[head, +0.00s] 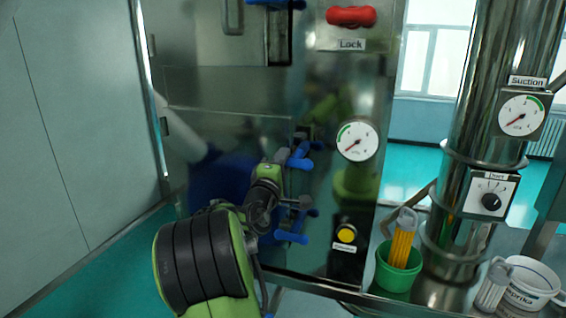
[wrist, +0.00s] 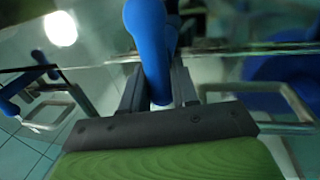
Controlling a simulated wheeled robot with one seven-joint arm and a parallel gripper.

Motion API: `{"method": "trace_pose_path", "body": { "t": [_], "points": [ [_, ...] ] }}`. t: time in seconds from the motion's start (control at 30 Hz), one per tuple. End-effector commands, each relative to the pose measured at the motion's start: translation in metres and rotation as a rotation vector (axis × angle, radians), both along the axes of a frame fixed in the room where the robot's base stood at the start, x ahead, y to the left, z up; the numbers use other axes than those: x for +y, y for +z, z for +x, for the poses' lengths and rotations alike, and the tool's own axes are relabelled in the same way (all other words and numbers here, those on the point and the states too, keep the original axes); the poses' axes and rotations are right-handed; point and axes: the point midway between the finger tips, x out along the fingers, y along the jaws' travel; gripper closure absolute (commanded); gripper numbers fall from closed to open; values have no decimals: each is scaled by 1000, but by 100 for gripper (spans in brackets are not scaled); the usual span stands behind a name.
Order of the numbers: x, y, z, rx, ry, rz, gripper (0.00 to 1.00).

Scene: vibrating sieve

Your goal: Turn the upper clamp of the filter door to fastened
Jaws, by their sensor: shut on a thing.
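The filter door (head: 235,135) is a dull metal panel on the front of the machine. Its upper clamp (head: 300,160) has a blue handle at the door's right edge. My gripper (head: 282,158) reaches this clamp from the lower left. In the wrist view, my gripper (wrist: 158,88) is shut on the blue handle (wrist: 150,45), which stands between the two dark fingers. The lower clamp (head: 291,237), also blue, sits below, partly behind my arm. The clamp's seat is too small and dark to judge.
A pressure gauge (head: 358,140) and a yellow button (head: 346,233) are right of the clamps. A red handle (head: 351,16) marked "Lock" is above. A green cup (head: 398,271) and a white tub (head: 533,284) stand at lower right. Floor at left is clear.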

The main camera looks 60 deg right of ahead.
Motion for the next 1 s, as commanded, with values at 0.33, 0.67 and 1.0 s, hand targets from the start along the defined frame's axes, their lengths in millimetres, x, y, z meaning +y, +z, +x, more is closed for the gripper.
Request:
{"method": "trace_pose_path", "body": {
  "t": [0.33, 0.67, 1.0],
  "points": [
    [0, -1, 0, 1, 0, 2, 53],
    [39, -13, -4, -1, 7, 3, 53],
    [128, -32, -19, 1, 8, 3, 53]
  ]
}}
